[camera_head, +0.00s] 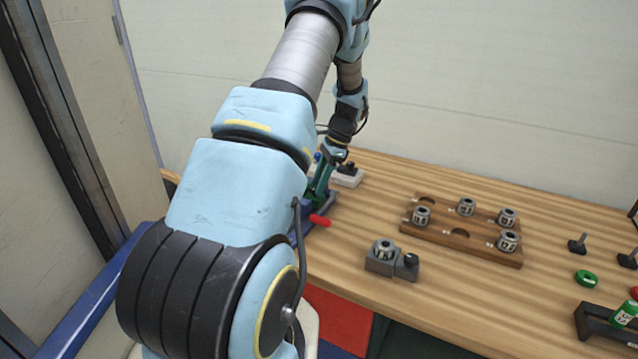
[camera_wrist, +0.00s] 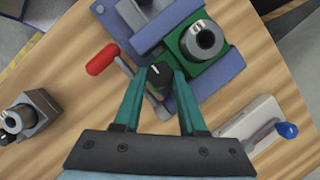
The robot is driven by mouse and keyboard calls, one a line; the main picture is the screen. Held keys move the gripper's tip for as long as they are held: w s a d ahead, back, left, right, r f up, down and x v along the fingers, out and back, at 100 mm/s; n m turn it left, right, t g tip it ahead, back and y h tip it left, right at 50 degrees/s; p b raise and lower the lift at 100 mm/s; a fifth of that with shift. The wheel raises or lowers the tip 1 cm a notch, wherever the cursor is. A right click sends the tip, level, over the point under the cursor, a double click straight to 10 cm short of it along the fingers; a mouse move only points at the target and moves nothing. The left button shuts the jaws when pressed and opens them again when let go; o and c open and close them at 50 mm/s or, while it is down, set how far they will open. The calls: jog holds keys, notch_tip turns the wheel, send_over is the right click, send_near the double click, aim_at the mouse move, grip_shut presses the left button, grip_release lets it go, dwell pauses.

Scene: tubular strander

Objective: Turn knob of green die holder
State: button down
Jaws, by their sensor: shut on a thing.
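In the wrist view the green die holder (camera_wrist: 208,75) sits in a blue-grey fixture (camera_wrist: 228,72). A grey metal die (camera_wrist: 203,40) stands in its round opening. The holder's black knob (camera_wrist: 159,75) points toward my gripper, and my gripper (camera_wrist: 163,78) has its two teal fingers shut on it, one on each side. In the head view my gripper (camera_head: 321,176) reaches down at the table's left end. There my arm and gripper hide most of the holder and the knob.
A red-handled lever (camera_wrist: 102,60) is close to the left of my fingers; it also shows in the head view (camera_head: 319,220). A pale block with a blue-knobbed lever (camera_wrist: 250,135) is at right. A wooden die rack (camera_head: 460,235) and a grey holder (camera_head: 380,262) stand right of the fixture.

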jog(key=c, duration=0.7)
grip_release()
jog(key=shift+c, duration=0.2)
jog(key=shift+w+d+r+b, duration=0.1)
jog(key=shift+d+r+b, duration=0.15)
jog(key=shift+r, duration=0.2)
jog(key=b+v, duration=0.3)
jog(key=v, duration=0.6)
jog(key=shift+r, duration=0.4)
